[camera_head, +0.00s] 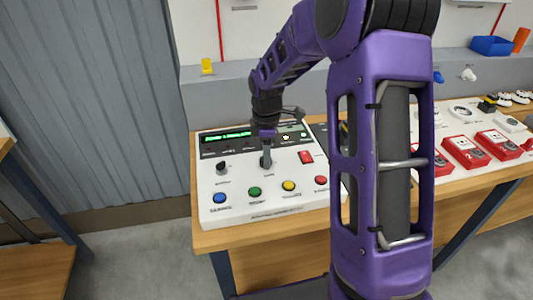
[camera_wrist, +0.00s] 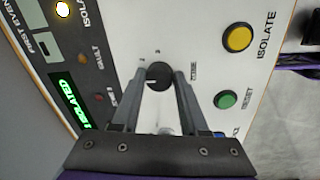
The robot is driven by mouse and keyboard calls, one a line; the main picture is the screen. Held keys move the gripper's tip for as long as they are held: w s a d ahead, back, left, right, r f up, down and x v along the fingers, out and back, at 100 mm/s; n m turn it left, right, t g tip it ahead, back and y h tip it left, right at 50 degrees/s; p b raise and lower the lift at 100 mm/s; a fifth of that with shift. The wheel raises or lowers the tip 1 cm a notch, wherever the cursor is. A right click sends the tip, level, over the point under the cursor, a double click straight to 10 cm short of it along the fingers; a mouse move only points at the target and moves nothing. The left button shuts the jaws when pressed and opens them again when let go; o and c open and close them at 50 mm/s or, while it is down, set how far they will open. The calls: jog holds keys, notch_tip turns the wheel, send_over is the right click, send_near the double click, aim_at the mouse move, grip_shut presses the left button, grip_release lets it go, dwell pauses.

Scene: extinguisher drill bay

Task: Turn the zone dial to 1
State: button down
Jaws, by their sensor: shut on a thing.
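The zone dial (camera_wrist: 158,75) is a round black knob on the white control panel (camera_wrist: 195,30). In the wrist view it sits between the tips of my gripper (camera_wrist: 159,82), which is shut on it. A short pale pointer mark shows on the knob, towards the picture's left. In the head view my gripper (camera_head: 266,162) reaches down onto the middle of the panel and hides most of the dial.
Another black knob (camera_head: 222,168) stands left of my gripper. Blue (camera_head: 219,198), green (camera_head: 254,191), yellow (camera_head: 289,186) and red (camera_head: 321,180) buttons line the front. A red switch (camera_head: 305,157) is at right. A green display (camera_wrist: 70,100) reads ISOLATED. Red-and-white boxes (camera_head: 464,151) lie further right.

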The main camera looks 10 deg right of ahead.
dwell(0.4)
jog(key=shift+c, duration=2.2)
grip_release()
notch_tip(320, 180, up, 17)
jog(key=s, duration=0.1)
jog(key=shift+a+r+p, duration=0.15)
jog(key=shift+r+p, duration=0.05)
jog(key=shift+p, duration=0.1)
